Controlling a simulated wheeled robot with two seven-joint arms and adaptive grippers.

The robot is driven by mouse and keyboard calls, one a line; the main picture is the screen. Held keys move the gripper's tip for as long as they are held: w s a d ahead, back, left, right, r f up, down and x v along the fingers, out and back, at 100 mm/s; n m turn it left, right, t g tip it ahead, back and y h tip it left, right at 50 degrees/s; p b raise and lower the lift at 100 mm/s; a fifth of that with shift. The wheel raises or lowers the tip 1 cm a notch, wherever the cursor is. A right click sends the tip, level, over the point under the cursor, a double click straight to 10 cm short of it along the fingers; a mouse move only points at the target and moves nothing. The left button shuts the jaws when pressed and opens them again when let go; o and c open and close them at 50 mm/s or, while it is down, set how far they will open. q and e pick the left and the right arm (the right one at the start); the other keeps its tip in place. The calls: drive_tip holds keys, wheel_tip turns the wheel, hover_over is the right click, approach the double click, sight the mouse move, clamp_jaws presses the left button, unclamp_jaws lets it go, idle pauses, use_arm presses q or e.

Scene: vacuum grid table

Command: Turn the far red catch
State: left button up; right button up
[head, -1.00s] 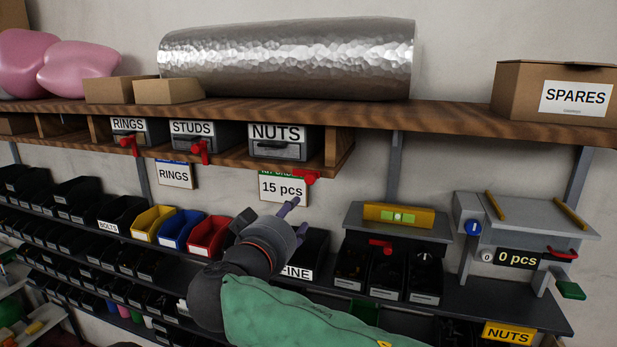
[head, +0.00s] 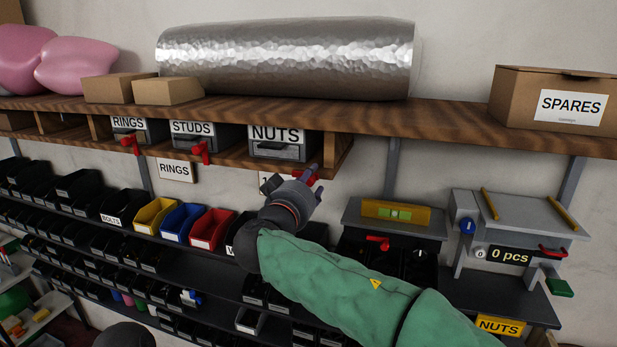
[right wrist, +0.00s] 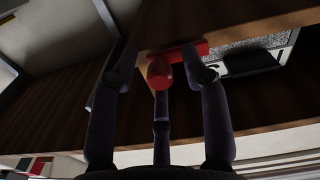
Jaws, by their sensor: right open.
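The red catch (head: 302,173) under the NUTS drawer (head: 277,143) is partly hidden behind my right gripper (head: 311,173). In the right wrist view this red catch (right wrist: 160,73) has a round knob and a flat red plate. It sits between the spread dark fingers of my right gripper (right wrist: 163,82). The gripper is open; I cannot tell whether a finger touches the catch. Other red catches hang at the STUDS drawer (head: 201,151) and the RINGS drawer (head: 130,145). My left gripper is not in view.
The wooden shelf (head: 450,127) runs just above my gripper. Below are several bins, among them a red bin (head: 211,230). A black unit with another red catch (head: 379,241) and a grey stand (head: 520,213) lie to the right.

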drive_tip(key=shift+w, duration=0.15)
drive_tip(key=shift+c, duration=0.3)
clamp_jaws()
